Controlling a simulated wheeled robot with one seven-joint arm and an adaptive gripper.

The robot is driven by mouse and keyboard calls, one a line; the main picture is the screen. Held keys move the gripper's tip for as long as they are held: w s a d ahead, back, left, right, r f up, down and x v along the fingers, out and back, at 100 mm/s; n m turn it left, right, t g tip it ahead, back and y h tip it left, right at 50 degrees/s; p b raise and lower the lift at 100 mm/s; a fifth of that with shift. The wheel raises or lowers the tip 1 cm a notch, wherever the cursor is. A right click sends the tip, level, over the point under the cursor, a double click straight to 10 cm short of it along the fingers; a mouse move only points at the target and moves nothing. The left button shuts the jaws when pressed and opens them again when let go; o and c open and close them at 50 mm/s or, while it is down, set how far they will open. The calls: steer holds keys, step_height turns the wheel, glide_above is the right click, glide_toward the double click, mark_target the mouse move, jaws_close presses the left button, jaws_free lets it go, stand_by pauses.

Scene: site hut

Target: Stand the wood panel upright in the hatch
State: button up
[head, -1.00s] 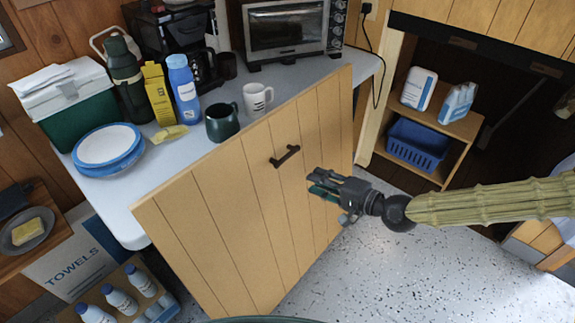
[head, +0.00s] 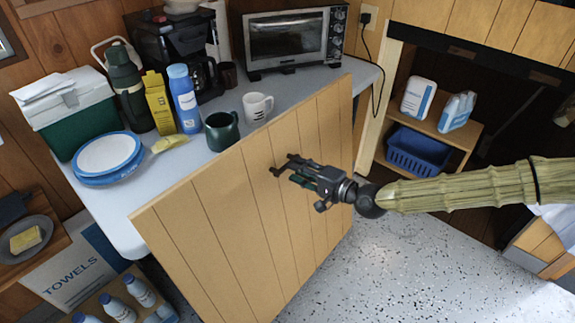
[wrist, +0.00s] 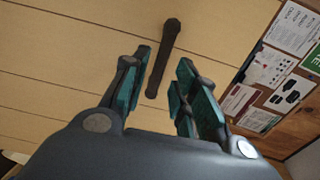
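The wood panel (head: 222,218) leans upright and tilted against the front of the counter, its top edge a little above the countertop. It carries a dark bar handle (wrist: 164,58). My gripper (head: 283,172) is in front of the panel at the handle. In the wrist view my gripper (wrist: 163,85) is open, its teal-padded fingers on either side of the handle's near end, not closed on it. In the head view my gripper hides most of the handle. The dark opening (head: 530,110) at the upper right, under a wood-slat front, may be the hatch.
The counter (head: 291,98) holds a green mug (head: 221,132), a white mug (head: 257,107), bottles, plates (head: 105,155) and a toaster oven (head: 291,42). A low shelf with a blue basket (head: 417,150) stands right of the panel. The speckled floor (head: 430,270) is clear.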

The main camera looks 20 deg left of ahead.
mark_target(287, 164)
steer(key=shift+b+x, duration=0.8)
steer(key=shift+x, duration=1.6)
steer(key=shift+c, duration=0.4)
jaws_close()
steer(key=shift+r, duration=0.15)
